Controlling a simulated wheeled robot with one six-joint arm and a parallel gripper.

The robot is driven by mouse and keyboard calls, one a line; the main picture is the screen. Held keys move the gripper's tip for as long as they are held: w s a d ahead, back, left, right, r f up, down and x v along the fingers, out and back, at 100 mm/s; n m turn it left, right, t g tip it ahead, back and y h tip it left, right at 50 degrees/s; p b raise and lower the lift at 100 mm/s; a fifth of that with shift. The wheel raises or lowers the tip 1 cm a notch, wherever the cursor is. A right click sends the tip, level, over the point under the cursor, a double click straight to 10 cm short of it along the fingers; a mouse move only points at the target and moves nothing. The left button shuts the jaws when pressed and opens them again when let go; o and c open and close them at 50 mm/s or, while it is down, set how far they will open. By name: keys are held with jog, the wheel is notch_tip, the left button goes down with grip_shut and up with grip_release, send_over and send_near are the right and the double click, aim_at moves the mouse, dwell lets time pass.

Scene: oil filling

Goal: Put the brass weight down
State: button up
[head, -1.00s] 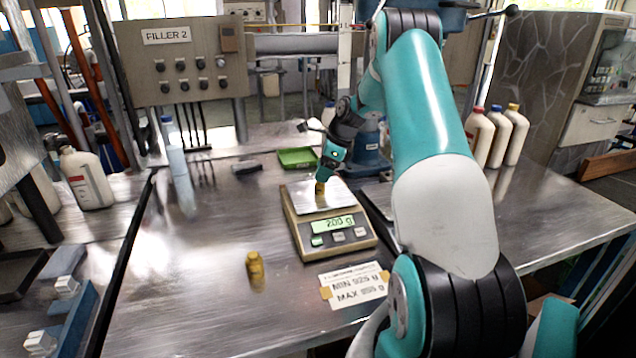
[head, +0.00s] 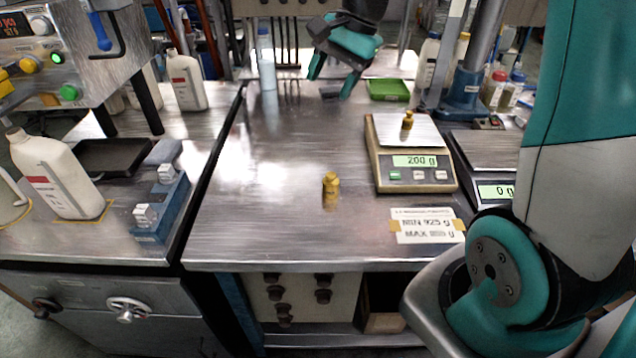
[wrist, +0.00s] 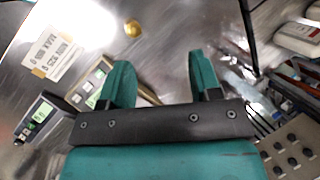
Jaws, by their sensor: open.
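A small brass weight (head: 407,121) stands upright on the pan of the front scale (head: 416,186), whose display reads 200 g. A second brass weight (head: 331,184) stands on the bare steel table left of the scale. It also shows in the wrist view (wrist: 133,28). My gripper (head: 333,80) is open and empty, raised above the back of the table, left of the scale and clear of both weights. In the wrist view its two teal fingers (wrist: 160,65) are spread apart, and the left one covers part of the scale (wrist: 92,82).
A second scale (head: 492,190) reading 0 g stands to the right. A green tray (head: 389,90) lies behind the front scale. A MIN/MAX label (head: 425,226) is near the table's front edge. White bottles stand at left. The table's left middle is clear.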

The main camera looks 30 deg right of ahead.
jog(key=s+a+n+g, duration=0.1)
jog(key=s+a+n, duration=0.7)
jog(key=s, duration=0.3)
jog(key=s+a+n+g, duration=0.1)
jog(key=s+a+n, duration=0.8)
jog(key=s+n, duration=0.1)
jog(key=shift+s+f+n, duration=0.15)
jog(key=shift+s+n, duration=0.15)
jog(key=shift+s, duration=0.4)
